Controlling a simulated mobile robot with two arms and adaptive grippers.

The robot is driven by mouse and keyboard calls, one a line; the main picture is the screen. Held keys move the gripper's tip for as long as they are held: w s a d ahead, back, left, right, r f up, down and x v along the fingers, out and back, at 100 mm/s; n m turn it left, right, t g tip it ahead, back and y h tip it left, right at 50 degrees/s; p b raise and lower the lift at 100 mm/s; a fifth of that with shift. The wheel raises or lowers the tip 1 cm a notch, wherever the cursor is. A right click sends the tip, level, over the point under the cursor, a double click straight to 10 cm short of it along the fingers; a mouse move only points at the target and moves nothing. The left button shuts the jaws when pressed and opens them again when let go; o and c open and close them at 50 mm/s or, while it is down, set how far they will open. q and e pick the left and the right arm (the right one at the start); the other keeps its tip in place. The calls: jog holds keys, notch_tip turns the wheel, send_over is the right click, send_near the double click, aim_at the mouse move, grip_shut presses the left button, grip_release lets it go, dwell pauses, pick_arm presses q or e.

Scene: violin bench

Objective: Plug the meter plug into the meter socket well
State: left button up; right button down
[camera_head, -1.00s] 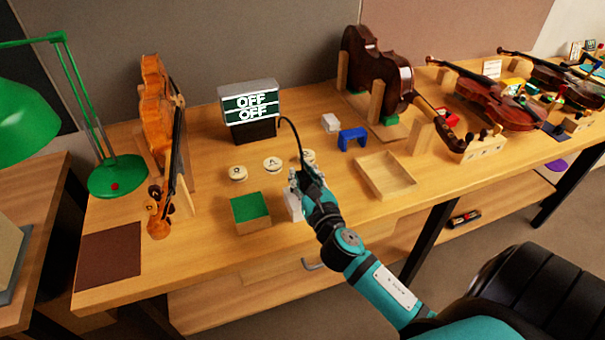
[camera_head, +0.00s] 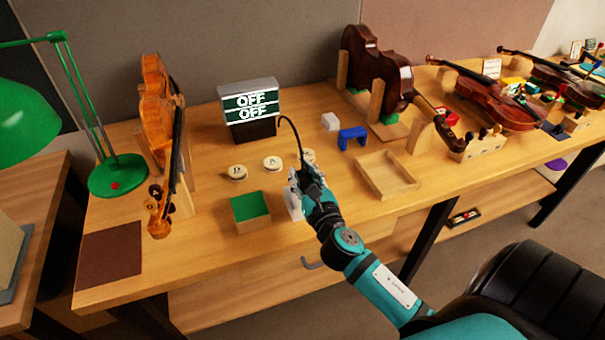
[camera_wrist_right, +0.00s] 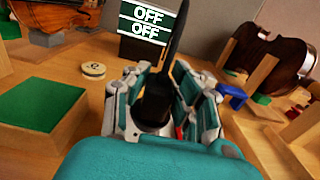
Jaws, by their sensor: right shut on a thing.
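My right gripper (camera_head: 302,180) is low over the front middle of the bench and shut on the black meter plug. In the right wrist view the plug (camera_wrist_right: 156,100) stands roughly upright between the fingers (camera_wrist_right: 163,105), and its thick black cable rises from it. In the head view the cable (camera_head: 292,130) arches towards the meter (camera_head: 249,108), whose two display lines read OFF. A white block (camera_head: 294,205), perhaps the meter socket, is partly hidden by the gripper. I cannot tell whether the plug sits in a well. My left gripper is not in view.
Pale round discs (camera_head: 237,172) lie left of the gripper, with a green-lined box (camera_head: 250,210) in front of them. A shallow wooden tray (camera_head: 386,175) and a blue bracket (camera_head: 352,138) are to the right. A violin (camera_head: 160,120) stands at the left.

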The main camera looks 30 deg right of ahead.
jog(key=shift+f+b, duration=1)
jog(key=shift+f, duration=0.4)
dwell(0.5)
jog(key=c, duration=1)
grip_release()
jog(key=shift+c, duration=0.2)
jog(key=v, duration=1.2)
